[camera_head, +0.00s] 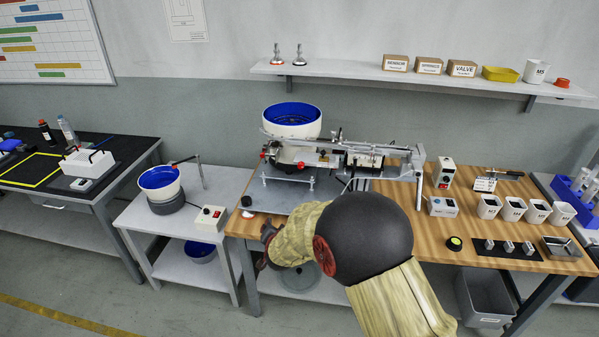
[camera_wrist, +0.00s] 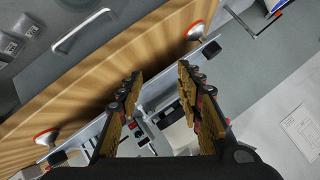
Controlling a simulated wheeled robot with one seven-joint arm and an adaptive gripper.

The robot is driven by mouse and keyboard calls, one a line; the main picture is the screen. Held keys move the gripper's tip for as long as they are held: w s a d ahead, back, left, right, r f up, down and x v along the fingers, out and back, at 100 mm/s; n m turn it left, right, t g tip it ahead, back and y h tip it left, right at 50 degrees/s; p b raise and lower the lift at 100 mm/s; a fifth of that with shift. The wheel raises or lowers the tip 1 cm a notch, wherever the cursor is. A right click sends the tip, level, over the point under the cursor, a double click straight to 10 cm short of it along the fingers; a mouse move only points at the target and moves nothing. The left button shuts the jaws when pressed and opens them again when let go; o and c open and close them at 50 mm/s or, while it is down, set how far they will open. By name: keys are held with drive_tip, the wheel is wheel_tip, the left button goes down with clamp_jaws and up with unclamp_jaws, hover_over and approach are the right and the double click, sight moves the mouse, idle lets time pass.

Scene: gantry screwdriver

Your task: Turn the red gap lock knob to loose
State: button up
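The screw feeder machine (camera_head: 340,156) stands on the wooden bench, with a blue-lined bowl (camera_head: 292,118) at its left end. Small red spots show on it, including a red knob-like part (camera_head: 301,165) below the bowl and another red part (camera_head: 263,155) at its left end. I cannot tell which is the gap lock knob. My gripper (camera_head: 267,238) is in front of the machine, low at the bench's left front corner, apart from the red parts. In the wrist view my gripper (camera_wrist: 158,75) has its two fingers spread, with nothing between them. Small red parts (camera_wrist: 133,126) show beyond the left finger.
A second blue bowl feeder (camera_head: 160,184) and a control box (camera_head: 210,218) stand on the table to the left. White cups (camera_head: 513,209), a grey box (camera_head: 443,206) and a black-yellow button (camera_head: 454,243) are on the bench's right. My arm hides the bench's front middle.

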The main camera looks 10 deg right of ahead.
drive_tip(key=w+d+r+m+t+h, duration=0.3)
drive_tip(key=w+d+r+m+t, duration=0.1)
drive_tip(key=w+r, duration=0.25)
drive_tip(key=m+t+h, duration=0.2)
drive_tip(key=m+h, duration=0.1)
approach(300, 167)
drive_tip(key=w, duration=0.1)
drive_tip(key=b+x, duration=0.2)
drive_tip(key=x, duration=0.5)
drive_tip(key=shift+w+d+f, duration=0.1)
drive_tip(key=shift+d, duration=0.15)
drive_tip(key=shift+w, duration=0.25)
drive_tip(key=c, duration=0.4)
clamp_jaws()
